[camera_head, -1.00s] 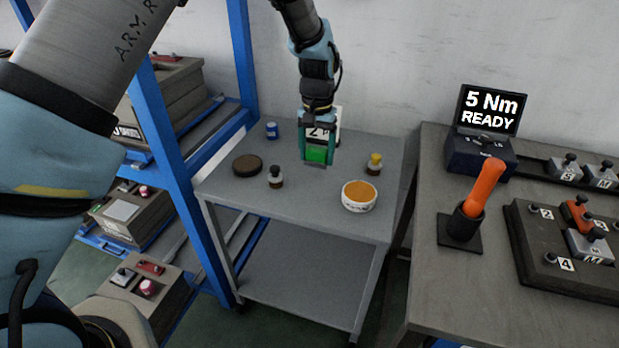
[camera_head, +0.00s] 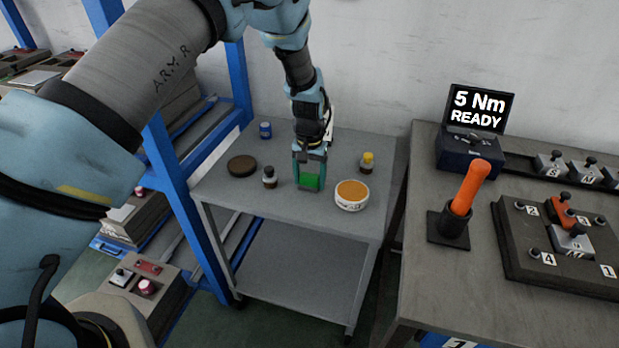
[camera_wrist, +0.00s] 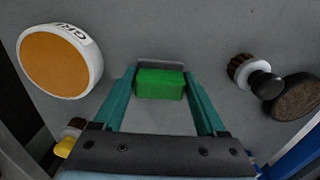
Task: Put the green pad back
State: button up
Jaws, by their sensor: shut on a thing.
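The green pad (camera_head: 311,181) is a small bright green block, and its dark grey underside shows in the wrist view beyond the green part (camera_wrist: 160,84). My gripper (camera_head: 309,186) points down with its teal fingers shut on the pad, one on each side. I cannot tell whether the pad touches the tabletop.
A white sign (camera_head: 329,124) is partly hidden behind my gripper.

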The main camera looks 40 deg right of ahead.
aim_at(309, 176)
jog(key=o, duration=1.2)
jog(key=shift+o, duration=0.2)
notch_tip(309, 176, up, 12)
jog(key=b, duration=0.4)
jog(key=w+a+r+n, duration=0.2)
jog(key=w+a+r, duration=0.1)
jog(key=w+a, duration=0.65)
jog(key=w+a+r+n+t, duration=0.1)
jog(key=a+r+n, duration=0.15)
jog(key=a, duration=1.05)
jog(key=a+r+n, duration=0.1)
jog(key=a+n, duration=0.2)
jog(key=a, duration=1.1)
jog(key=s+a+n, duration=0.2)
jog(key=s+a, duration=0.4)
jog(key=a, duration=0.6)
jog(key=shift+s+a+r+n+t, duration=0.25)
jog(key=shift+n+t, duration=0.05)
jog(key=shift+n, duration=0.05)
